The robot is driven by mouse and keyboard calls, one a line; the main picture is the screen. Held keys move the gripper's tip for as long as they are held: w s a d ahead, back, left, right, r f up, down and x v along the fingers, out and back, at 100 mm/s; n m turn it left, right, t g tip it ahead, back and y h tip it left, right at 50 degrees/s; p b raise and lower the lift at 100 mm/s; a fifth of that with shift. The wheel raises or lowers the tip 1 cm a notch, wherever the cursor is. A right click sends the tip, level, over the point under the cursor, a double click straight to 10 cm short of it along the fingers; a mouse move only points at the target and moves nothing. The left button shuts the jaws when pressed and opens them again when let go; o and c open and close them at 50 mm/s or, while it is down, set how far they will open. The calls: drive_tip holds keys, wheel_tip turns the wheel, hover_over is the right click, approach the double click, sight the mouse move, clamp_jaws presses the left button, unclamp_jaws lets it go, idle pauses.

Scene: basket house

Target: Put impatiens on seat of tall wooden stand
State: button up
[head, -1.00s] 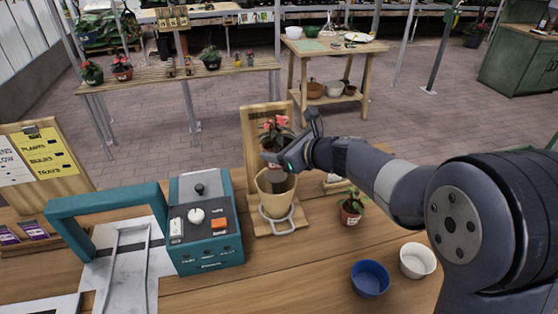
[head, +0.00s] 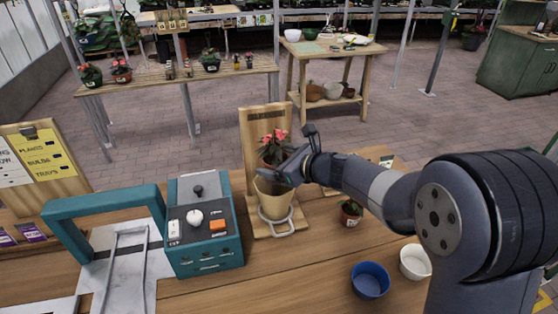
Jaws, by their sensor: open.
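The impatiens (head: 275,144), with pink-red flowers and green leaves in a brown pot, is in front of the backboard of the tall wooden stand (head: 252,160). Its pot is at the mouth of a tan tapered cup (head: 270,203) at the stand's front; the pot's lower part is hidden, so I cannot tell what it rests on. My gripper (head: 298,158) is open at the right side of the impatiens, close to its pot. I cannot tell whether a finger touches it.
A small potted plant (head: 350,213) stands right of the stand. A blue bowl (head: 370,280) and a white bowl (head: 415,262) are at the front right. A teal machine (head: 204,225) stands to the left. Bare tabletop (head: 300,265) lies in front of the stand.

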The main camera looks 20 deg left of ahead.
drive_tip(key=shift+r, duration=0.2)
drive_tip(key=b+v, duration=0.1)
drive_tip(key=v, duration=1.1)
drive_tip(key=shift+b, duration=0.4)
